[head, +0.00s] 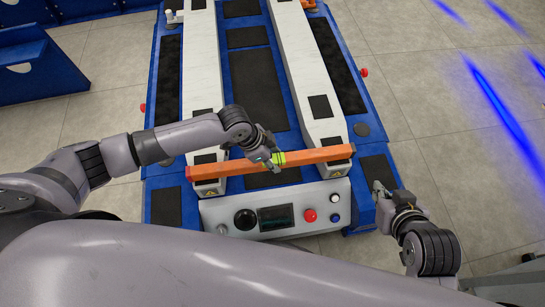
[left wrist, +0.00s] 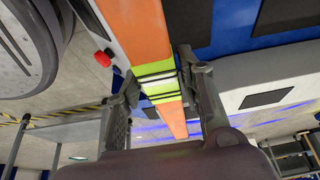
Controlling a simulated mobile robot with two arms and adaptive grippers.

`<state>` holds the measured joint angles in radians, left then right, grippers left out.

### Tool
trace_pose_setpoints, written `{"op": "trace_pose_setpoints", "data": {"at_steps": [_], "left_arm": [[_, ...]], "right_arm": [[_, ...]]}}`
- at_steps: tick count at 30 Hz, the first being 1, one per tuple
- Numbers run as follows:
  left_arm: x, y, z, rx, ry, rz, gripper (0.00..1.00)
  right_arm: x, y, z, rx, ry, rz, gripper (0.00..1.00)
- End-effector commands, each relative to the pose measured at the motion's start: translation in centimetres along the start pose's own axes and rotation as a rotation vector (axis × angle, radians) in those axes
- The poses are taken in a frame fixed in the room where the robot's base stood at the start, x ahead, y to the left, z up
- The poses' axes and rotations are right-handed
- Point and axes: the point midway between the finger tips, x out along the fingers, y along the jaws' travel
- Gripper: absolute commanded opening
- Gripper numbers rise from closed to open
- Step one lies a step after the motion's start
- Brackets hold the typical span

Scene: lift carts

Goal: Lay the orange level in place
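The orange level (head: 312,156) is a long bar with a yellow-green band at its middle. In the head view it spans across the near ends of the two white rails, its right end a little farther off than its left. I cannot tell whether it touches them. My left gripper (head: 270,155) is at the band. In the left wrist view, the fingers (left wrist: 158,85) stand on both sides of the level (left wrist: 143,30), close against its banded middle. My right gripper (head: 380,188) is over the blue deck at the right, away from the level; its fingers are too small to read.
The blue lift cart (head: 143,187) carries the left white rail (head: 201,60) and right white rail (head: 300,55). A control panel (head: 325,195) with a knob, screen and red button (head: 309,215) sits at its near edge. A blue structure (head: 40,75) stands at the left.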

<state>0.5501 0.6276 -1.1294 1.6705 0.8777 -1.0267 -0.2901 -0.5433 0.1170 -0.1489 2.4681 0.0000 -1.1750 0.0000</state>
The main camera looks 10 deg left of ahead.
Motion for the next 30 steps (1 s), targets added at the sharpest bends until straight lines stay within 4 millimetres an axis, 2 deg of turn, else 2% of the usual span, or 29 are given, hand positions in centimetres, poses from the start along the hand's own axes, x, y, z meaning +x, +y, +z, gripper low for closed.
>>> {"op": "trace_pose_setpoints", "data": {"at_steps": [5, 13, 17, 20, 30], "left_arm": [[0.0, 0.0, 0.0, 0.000, -0.001, 0.000, 0.50], [0.0, 0.1, 0.1, -0.001, -0.003, 0.001, 0.50], [-0.7, 0.0, 0.1, 0.000, -0.002, 0.000, 0.50], [-2.1, 0.0, 0.1, 0.000, -0.001, -0.001, 0.50], [-9.2, -0.1, 0.1, 0.001, -0.001, -0.002, 0.50]], "right_arm": [[0.0, 0.0, 0.0, 0.000, -0.001, 0.000, 0.00], [0.1, 0.0, 0.0, 0.000, -0.003, 0.000, 0.00], [0.1, 0.0, 0.0, 0.001, -0.003, 0.000, 0.00], [0.1, 0.0, 0.1, 0.001, -0.003, 0.000, 0.00], [0.1, 0.0, 0.1, 0.000, -0.004, 0.000, 0.00]]}}
